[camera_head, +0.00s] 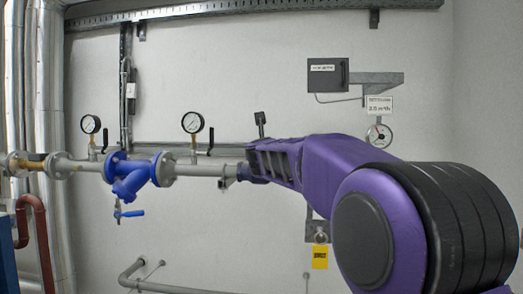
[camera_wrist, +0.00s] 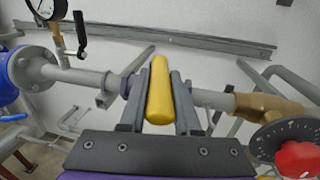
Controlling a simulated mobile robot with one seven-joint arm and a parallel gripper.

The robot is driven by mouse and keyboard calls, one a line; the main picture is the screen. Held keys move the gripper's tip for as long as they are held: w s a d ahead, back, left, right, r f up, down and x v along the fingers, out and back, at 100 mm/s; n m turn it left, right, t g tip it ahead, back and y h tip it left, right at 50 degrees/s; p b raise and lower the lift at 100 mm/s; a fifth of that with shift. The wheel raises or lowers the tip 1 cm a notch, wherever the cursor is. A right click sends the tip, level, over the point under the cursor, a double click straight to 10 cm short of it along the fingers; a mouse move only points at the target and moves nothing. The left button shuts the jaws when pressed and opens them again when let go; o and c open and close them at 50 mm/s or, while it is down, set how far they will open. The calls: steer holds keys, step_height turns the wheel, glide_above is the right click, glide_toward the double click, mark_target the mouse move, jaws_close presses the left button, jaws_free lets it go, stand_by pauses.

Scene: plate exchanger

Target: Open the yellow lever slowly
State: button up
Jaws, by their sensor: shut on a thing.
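The yellow lever (camera_wrist: 160,98) is a thick, rounded bar in the middle of the wrist view. It stands across the grey horizontal pipe (camera_wrist: 90,77). My gripper (camera_wrist: 160,84) has one dark finger on each side of the lever and is shut on it. The lever's lower end lies close to my gripper's dark palm. In the head view my purple arm reaches left to the pipe, and the lever is hidden behind it.
A blue fitting (camera_head: 131,173) with a small blue handle and two pressure gauges (camera_head: 192,123) are left of my arm. A brass fitting (camera_wrist: 268,108) and a red knob (camera_wrist: 298,157) on a black dial are close on the right in the wrist view.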

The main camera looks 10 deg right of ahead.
jaws_close()
stand_by(1.0)
